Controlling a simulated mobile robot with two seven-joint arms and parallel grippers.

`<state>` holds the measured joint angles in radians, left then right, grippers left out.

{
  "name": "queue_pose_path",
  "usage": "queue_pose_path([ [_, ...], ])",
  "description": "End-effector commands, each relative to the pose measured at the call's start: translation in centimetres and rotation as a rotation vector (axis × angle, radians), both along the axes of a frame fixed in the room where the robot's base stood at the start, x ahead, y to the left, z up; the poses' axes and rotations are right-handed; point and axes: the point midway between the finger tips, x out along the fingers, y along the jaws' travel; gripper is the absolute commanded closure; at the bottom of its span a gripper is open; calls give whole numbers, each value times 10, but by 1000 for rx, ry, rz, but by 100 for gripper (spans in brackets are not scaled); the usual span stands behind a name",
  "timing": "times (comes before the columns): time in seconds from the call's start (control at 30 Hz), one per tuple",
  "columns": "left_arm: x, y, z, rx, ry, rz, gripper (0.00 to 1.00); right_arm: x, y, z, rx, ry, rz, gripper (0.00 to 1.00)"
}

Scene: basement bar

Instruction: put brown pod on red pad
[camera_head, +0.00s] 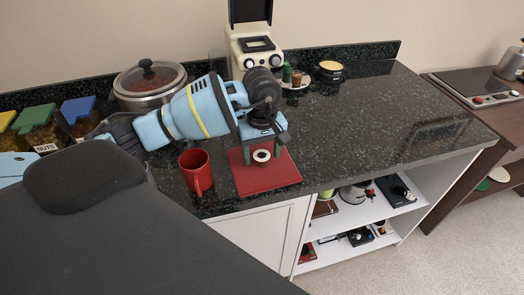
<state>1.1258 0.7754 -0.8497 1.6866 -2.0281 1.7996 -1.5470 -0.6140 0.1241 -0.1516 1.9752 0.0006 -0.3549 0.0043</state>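The red pad (280,181) lies flat on the dark counter near its front edge. A small round pod (261,155), with a pale rim and a dark brown middle, appears to rest on the pad's upper part. My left gripper (261,151) points down over the pad. Its green fingers stand apart on either side of the pod and look wider than it, so the gripper appears open. Contact between fingers and pod cannot be made out. My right gripper is not in view.
A red mug (196,172) stands just left of the pad. A lidded pot (150,82), a cream coffee machine (255,45), a plate with small items (296,83) and a round tin (330,70) stand behind. The counter's right side (400,120) is clear.

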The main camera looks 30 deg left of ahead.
Motion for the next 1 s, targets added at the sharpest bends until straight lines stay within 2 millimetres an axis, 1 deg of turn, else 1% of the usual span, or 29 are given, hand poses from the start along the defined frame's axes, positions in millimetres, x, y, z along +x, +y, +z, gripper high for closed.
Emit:
queue_pose_path([
  [0.23, 0, 0, 2, -1, -1, 0, 37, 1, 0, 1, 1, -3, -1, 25],
  [0.37, 1, 0, 12, 0, -4, 0, 37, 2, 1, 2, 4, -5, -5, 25],
  [0.47, 1, 0, 26, 1, -4, 1, 37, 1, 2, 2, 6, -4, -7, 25],
  [0.7, 1, 0, 75, 0, -4, 1, 37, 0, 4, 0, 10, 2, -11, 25],
  [0.8, 1, 0, 93, 0, -3, 0, 37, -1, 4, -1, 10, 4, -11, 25],
  [0.9, 1, 0, 107, 0, -2, 0, 37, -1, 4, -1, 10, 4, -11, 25],
  [1.0, 0, 0, 117, 0, -1, 1, 37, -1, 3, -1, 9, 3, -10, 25],
])
